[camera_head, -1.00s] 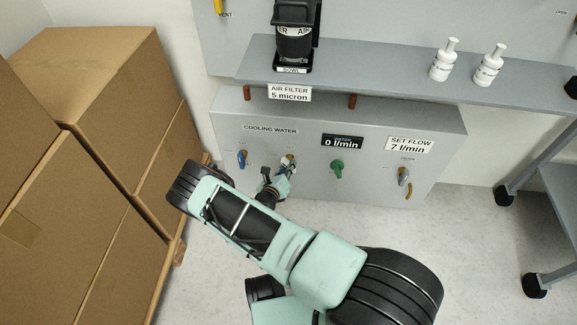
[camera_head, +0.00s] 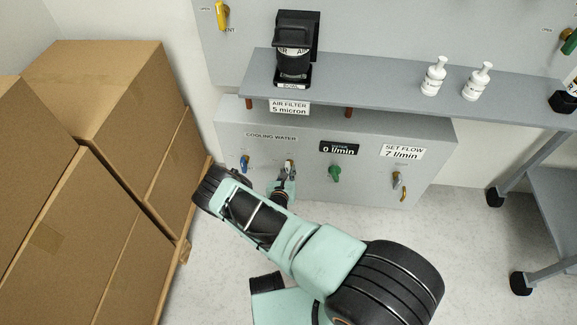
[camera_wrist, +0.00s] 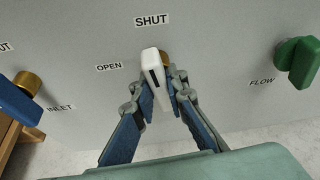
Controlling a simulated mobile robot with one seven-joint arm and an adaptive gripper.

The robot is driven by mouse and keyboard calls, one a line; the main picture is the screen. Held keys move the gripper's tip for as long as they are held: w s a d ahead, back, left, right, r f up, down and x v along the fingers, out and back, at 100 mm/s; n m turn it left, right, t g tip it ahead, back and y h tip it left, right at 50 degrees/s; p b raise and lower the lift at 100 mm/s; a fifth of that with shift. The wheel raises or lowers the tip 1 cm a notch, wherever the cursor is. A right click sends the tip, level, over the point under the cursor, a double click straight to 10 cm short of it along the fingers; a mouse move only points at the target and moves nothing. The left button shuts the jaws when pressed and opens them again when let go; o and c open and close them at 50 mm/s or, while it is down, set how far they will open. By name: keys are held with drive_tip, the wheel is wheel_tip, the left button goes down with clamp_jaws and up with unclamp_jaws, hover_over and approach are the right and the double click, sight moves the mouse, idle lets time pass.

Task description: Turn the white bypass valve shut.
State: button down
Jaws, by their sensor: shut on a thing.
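The white bypass valve handle (camera_wrist: 154,72) is in the middle of the wrist view, in front of its brass stem (camera_wrist: 165,58). Its upper end lies below the SHUT label (camera_wrist: 152,20) and right of the OPEN label (camera_wrist: 109,67). My gripper (camera_wrist: 163,90) is shut on the handle, one finger on each side; the fingers hide part of its lower end. In the head view the white valve (camera_head: 289,165) shows small on the cooling water panel (camera_head: 430,150), with my gripper (camera_head: 285,181) against it from below.
A blue inlet valve (camera_wrist: 18,103) is to the left, and a green flow valve (camera_wrist: 300,62) to the right. A shelf (camera_head: 385,97) with an air filter (camera_head: 294,62) juts out above the panel. Stacked cardboard boxes (camera_head: 105,85) stand close on the left.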

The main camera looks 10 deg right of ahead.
drive_tip(key=shift+r+m+y+p, duration=0.1)
drive_tip(key=shift+m+y+p, duration=0.35)
drive_tip(key=shift+p, duration=0.25)
drive_tip(key=c, duration=1.9)
unclamp_jaws()
drive_tip(key=shift+c, duration=0.2)
drive_tip(key=v, duration=0.7)
drive_tip(key=shift+s+a, duration=0.15)
drive_tip(key=shift+s, duration=0.1)
